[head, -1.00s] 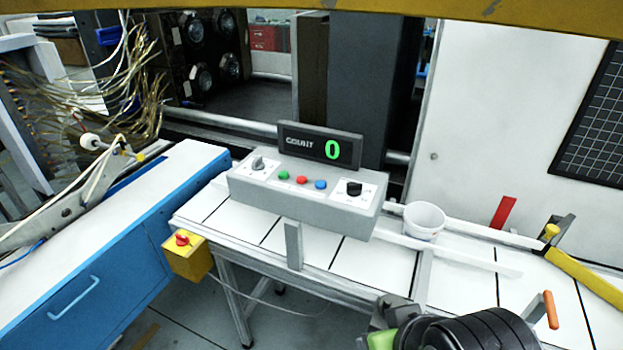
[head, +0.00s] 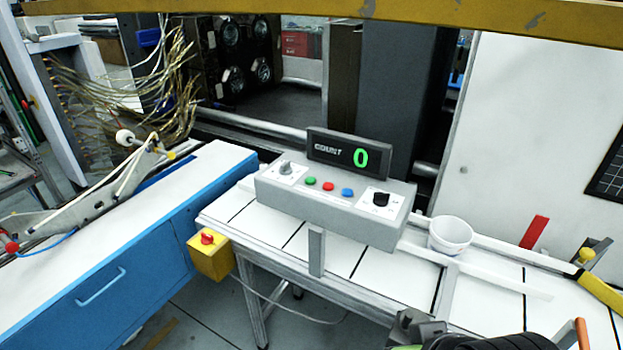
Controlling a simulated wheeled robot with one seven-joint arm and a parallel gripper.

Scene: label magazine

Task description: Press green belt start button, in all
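The green button (head: 310,181) is the leftmost of three small round buttons on the grey control box (head: 332,213) above the white belt table. A red button (head: 328,186) and a blue button (head: 347,193) sit to its right. My gripper (head: 418,326) seems to show only as a dark grey part at the bottom edge, well below and right of the box and apart from the buttons. Its fingers cannot be made out.
Knobs flank the buttons: a grey one (head: 285,168) and a black one (head: 381,199). A white cup (head: 450,236) stands right of the box. A yellow box with a red knob (head: 210,257) hangs at the table's left end. A blue cabinet (head: 130,285) stands left.

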